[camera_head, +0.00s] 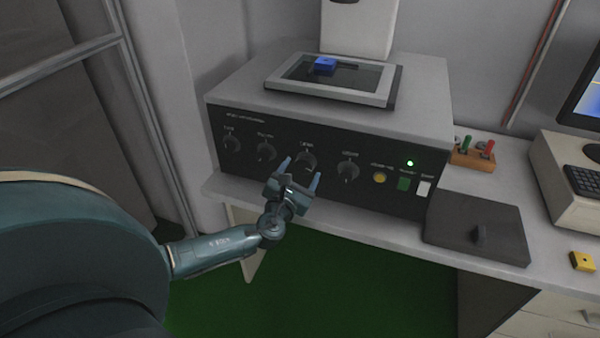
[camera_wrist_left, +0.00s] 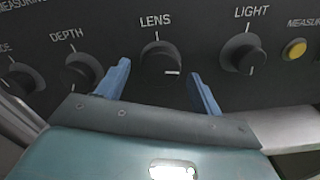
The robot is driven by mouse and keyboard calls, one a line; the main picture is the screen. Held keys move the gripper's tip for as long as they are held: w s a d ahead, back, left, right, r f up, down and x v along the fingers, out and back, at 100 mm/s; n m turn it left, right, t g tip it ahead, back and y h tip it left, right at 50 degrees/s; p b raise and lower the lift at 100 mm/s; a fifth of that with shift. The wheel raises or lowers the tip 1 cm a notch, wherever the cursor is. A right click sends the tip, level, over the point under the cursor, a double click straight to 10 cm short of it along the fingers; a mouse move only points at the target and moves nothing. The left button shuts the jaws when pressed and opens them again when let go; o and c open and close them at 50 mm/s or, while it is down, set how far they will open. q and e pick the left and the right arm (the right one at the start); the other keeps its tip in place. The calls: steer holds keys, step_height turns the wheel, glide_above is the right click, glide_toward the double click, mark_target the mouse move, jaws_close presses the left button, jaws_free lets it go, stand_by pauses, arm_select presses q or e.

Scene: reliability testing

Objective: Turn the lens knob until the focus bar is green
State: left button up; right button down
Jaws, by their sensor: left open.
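The lens knob (camera_head: 306,161) is a black round knob on the dark front panel of the grey instrument. In the left wrist view the lens knob (camera_wrist_left: 161,57) sits under the word LENS, with its pale mark at the lower right. My left gripper (camera_head: 300,172) is open in front of the lens knob, its blue fingers to either side and a little below it. In the wrist view the fingertips (camera_wrist_left: 160,72) are apart and do not visibly touch the knob. No focus bar can be made out in these views. My right gripper is not in view.
The depth knob (camera_wrist_left: 84,70) is close to the left finger, and the light knob (camera_wrist_left: 243,53) is to the right. A yellow button (camera_head: 379,178) and lit green lamp (camera_head: 410,163) are farther right. A monitor (camera_head: 585,100) is partly visible.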

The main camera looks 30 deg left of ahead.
arm_select(q)
steer(key=shift+w, duration=0.1)
steer(key=shift+c, duration=0.4)
steer(key=c, duration=0.9)
